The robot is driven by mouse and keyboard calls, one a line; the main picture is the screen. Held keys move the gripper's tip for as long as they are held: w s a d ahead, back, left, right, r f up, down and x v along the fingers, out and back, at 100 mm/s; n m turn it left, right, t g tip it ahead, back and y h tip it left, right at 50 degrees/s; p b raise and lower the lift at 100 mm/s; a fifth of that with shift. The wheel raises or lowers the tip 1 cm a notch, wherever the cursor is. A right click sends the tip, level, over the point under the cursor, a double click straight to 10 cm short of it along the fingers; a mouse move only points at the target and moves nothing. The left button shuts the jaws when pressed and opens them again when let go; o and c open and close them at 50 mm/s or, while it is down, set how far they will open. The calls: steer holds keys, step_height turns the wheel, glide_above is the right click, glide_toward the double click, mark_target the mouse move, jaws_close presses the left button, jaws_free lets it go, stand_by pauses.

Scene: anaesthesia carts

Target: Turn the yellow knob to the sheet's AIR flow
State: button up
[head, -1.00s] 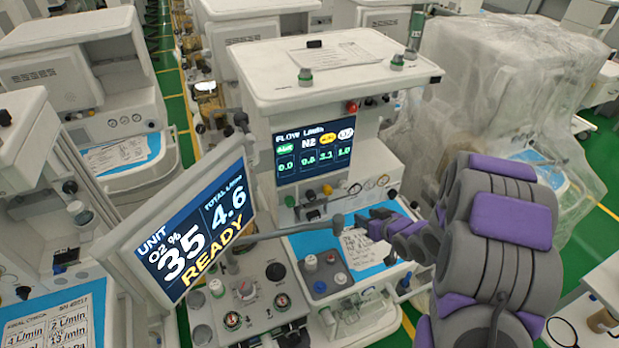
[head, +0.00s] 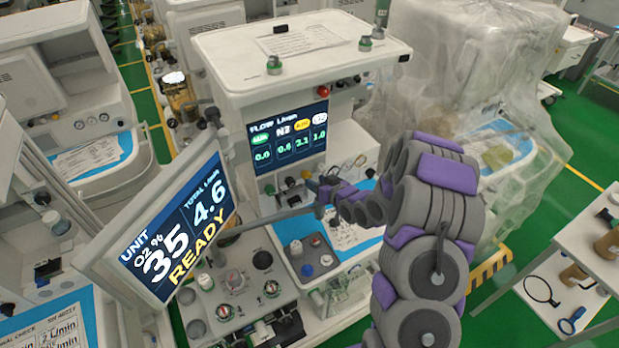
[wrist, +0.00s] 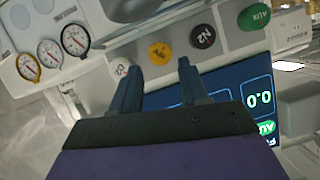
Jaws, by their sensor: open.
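The yellow knob (wrist: 160,53) shows in the wrist view between a white knob (wrist: 120,67) and the black N2 knob (wrist: 203,36). My gripper (wrist: 158,68) is open, its two fingers apart and pointing at the yellow knob, with nothing between them. I cannot tell whether they touch it. In the head view my gripper (head: 322,190) is at the knob row under the flow screen (head: 289,138) and hides part of it. The screen's yellow-labelled number is about 2.1 or 3.1, blurred. A paper sheet (head: 347,234) lies on the blue tray top, partly behind my arm; its writing is unreadable.
A tilted monitor (head: 172,227) reads O2 35 %, total 4.6, READY, left of my arm. A grey bar (head: 265,222) reaches from it toward my gripper. The green AUX knob (wrist: 254,16) and gauges (wrist: 50,52) flank the row. A plastic-covered cart (head: 480,80) stands right.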

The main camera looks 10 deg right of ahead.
mark_target(306, 175)
steer(key=shift+x, duration=2.6)
steer(key=c, duration=0.7)
steer(key=shift+f+b, duration=0.1)
steer(key=shift+b, duration=0.25)
steer(key=shift+c, duration=0.3)
